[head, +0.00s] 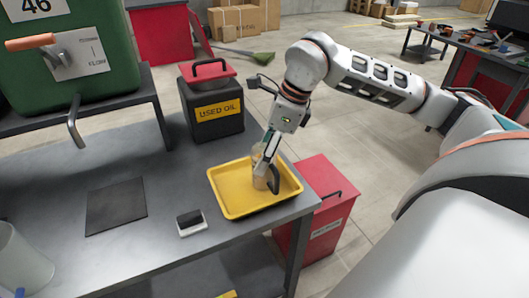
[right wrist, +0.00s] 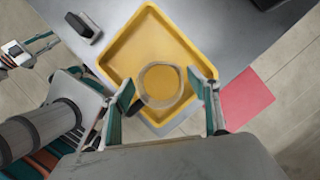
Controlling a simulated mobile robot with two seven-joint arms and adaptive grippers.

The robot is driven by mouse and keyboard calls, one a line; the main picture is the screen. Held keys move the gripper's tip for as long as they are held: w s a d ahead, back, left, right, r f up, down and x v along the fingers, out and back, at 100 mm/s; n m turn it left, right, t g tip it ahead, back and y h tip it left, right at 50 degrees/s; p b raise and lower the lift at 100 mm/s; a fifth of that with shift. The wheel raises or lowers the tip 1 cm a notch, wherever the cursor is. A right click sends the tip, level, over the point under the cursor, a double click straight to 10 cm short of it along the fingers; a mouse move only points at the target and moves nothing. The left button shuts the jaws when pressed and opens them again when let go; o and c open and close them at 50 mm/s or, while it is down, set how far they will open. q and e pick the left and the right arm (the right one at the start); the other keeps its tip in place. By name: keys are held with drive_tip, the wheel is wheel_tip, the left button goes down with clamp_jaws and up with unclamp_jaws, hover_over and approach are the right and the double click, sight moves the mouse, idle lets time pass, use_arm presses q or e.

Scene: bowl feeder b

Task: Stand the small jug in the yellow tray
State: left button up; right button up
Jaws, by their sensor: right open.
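The small jug (head: 259,170), clear and brownish with a dark handle, is upright inside the yellow tray (head: 228,208), its base appearing to rest on the tray floor. In the right wrist view I look down on the jug's round rim (right wrist: 160,85), over the yellow tray (right wrist: 119,50). My right gripper (head: 265,165) is open, with one finger on each side of the jug; in the right wrist view the fingers (right wrist: 160,98) look apart from its wall. My left gripper (right wrist: 45,43) seems to show at the left edge of the right wrist view, small and unclear.
The tray lies near the grey table's (head: 150,235) right edge. A black used-oil can (head: 215,112) stands behind it. A small black-and-white block (head: 191,222) and a dark mat (head: 116,205) lie to the left. A red cabinet (head: 325,190) stands beyond the table edge.

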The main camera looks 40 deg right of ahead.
use_arm(q)
drive_tip(key=shift+s+d+r+p, duration=0.3)
drive_tip(key=shift+r+p, duration=0.3)
drive_tip(key=shift+p, duration=0.5)
use_arm(e)
drive_tip(key=v, duration=1.2)
drive_tip(key=shift+r, duration=0.15)
